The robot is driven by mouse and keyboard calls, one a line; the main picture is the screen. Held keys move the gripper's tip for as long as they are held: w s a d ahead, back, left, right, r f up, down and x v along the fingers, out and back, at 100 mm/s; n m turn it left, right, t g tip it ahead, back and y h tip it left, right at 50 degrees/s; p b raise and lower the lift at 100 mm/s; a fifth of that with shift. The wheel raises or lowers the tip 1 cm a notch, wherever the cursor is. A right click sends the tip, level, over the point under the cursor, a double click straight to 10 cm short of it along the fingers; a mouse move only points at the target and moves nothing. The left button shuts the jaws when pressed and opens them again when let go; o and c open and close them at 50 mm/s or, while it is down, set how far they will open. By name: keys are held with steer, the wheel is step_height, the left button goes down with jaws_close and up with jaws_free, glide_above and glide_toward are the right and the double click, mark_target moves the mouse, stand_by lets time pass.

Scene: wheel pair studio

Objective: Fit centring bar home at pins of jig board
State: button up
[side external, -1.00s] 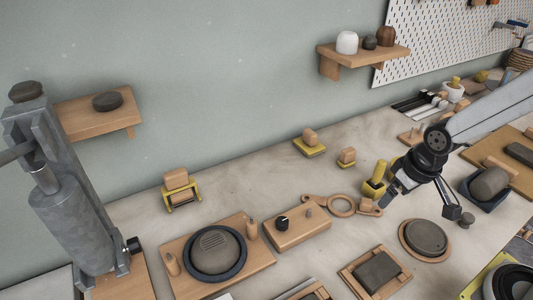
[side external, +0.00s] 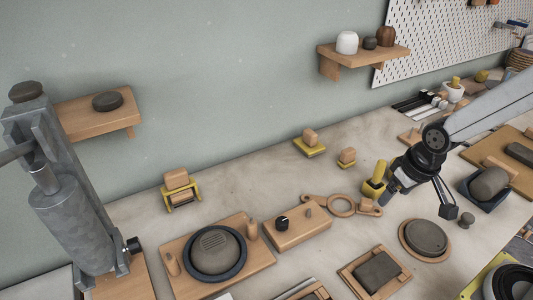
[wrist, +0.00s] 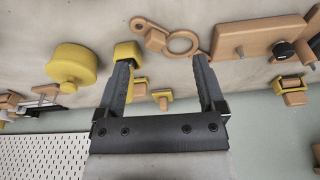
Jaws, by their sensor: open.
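The centring bar (side external: 341,205) appears to be the flat wooden piece with a ring in its middle and a rounded eye at one end. It lies on the bench, and its ring shows in the wrist view (wrist: 170,45). The jig board (side external: 247,262) appears to be the wooden board at lower left, with two upright wooden pins (side external: 252,230) beside a dark round dish. My gripper (side external: 420,203) is open and empty, above the bench to the right of the bar. In the wrist view its fingers (wrist: 163,66) stand apart, with the bar beyond them.
A yellow stand (side external: 374,182) is close to the bar's right end and my gripper. A wooden block with a black knob (side external: 297,228) sits between bar and jig board. A round grey disc (side external: 426,238) and a framed tray (side external: 348,277) lie in front.

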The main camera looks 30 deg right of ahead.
steer(key=w+m, duration=0.2)
steer(key=m, duration=0.4)
steer(key=m+g, duration=0.2)
steer(key=m, duration=1.2)
glide_toward(366, 200)
steer(key=shift+s+a+f, duration=0.2)
steer(key=shift+s+f, duration=0.4)
steer(key=shift+f, duration=0.2)
steer(key=m, duration=0.2)
steer(key=w+m, duration=0.1)
steer(key=m, duration=0.1)
steer(key=f+m, duration=0.1)
steer(key=m, duration=0.1)
steer(key=shift+w+d+g, duration=0.25)
steer(key=shift+w+g, duration=0.05)
steer(key=shift+w, duration=0.05)
steer(key=shift+f, duration=0.1)
steer(key=shift+f, duration=1.25)
steer(key=shift+f, duration=0.1)
